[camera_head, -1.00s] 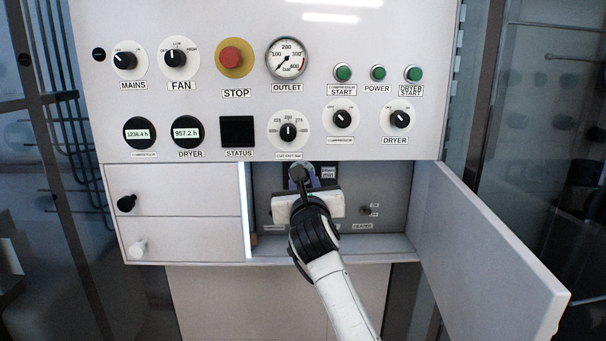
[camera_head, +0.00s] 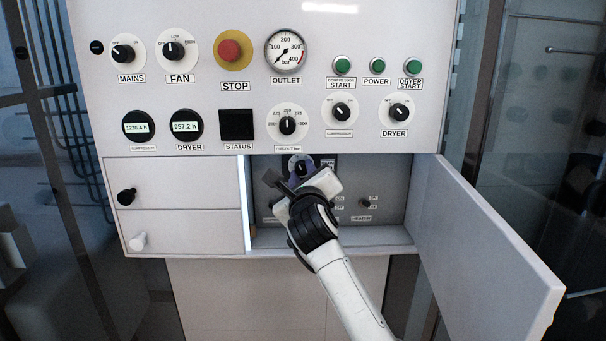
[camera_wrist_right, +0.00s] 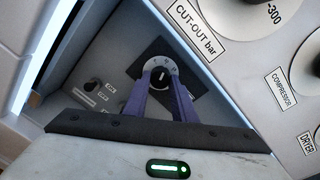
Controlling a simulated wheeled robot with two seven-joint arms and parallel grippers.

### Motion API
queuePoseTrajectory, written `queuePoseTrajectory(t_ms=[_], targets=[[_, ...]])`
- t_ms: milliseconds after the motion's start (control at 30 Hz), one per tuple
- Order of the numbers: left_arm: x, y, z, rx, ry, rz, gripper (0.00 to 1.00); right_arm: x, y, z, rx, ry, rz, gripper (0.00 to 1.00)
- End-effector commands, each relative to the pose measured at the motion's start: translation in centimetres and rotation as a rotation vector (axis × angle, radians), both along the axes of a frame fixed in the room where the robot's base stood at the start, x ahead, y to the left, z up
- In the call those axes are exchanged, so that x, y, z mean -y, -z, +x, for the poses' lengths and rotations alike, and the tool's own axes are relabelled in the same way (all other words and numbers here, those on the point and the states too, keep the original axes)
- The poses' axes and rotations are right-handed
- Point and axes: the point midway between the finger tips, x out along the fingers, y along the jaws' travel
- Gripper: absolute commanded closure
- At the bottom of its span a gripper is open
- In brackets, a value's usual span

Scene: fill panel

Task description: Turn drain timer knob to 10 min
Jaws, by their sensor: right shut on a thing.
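The drain timer knob (camera_head: 301,166) is a dark knob on a round pale dial, on a dark plate inside the open lower compartment. In the right wrist view, the knob (camera_wrist_right: 161,78) sits between my two purple fingers, with its dial scale showing around it. The scale marks are too small to read there. My right gripper (camera_head: 298,180) reaches in from below, rolled to a slant, and is shut on the knob. Its fingertips (camera_wrist_right: 162,82) show better in the wrist view. The gripper's body hides part of the compartment. My left gripper is not in view.
The compartment door (camera_head: 490,245) stands open on the right. A small heater switch (camera_head: 364,203) is right of my gripper. The upper panel overhangs the compartment, with the cut-out knob (camera_head: 287,125) above. Two closed drawers with a black knob (camera_head: 126,197) and white knob (camera_head: 138,242) are left.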

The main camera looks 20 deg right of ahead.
Motion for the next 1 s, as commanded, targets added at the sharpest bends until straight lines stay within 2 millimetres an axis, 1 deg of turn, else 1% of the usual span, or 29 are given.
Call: queuePoseTrajectory(t_ms=[367,400,467,500,833,933,1000], targets=[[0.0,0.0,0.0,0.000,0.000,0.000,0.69,0.0,0.2,0.0,-0.005,0.001,-0.002,0.98],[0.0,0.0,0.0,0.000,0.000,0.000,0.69,0.0,0.2,0.0,-0.005,0.001,-0.002,0.69],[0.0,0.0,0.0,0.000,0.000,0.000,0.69,0.0,0.2,0.0,-0.005,0.001,-0.002,0.59],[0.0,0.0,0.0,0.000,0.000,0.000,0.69,0.0,0.2,0.0,-0.004,0.000,-0.002,0.57],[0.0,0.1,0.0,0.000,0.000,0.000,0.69,-0.1,0.1,-0.3,-0.002,0.000,-0.002,0.57],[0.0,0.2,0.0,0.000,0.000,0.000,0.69,-0.4,0.1,-1.2,0.000,-0.001,-0.002,0.57],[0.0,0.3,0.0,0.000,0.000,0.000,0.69,-0.7,0.2,-2.2,-0.001,-0.002,-0.001,0.57]])
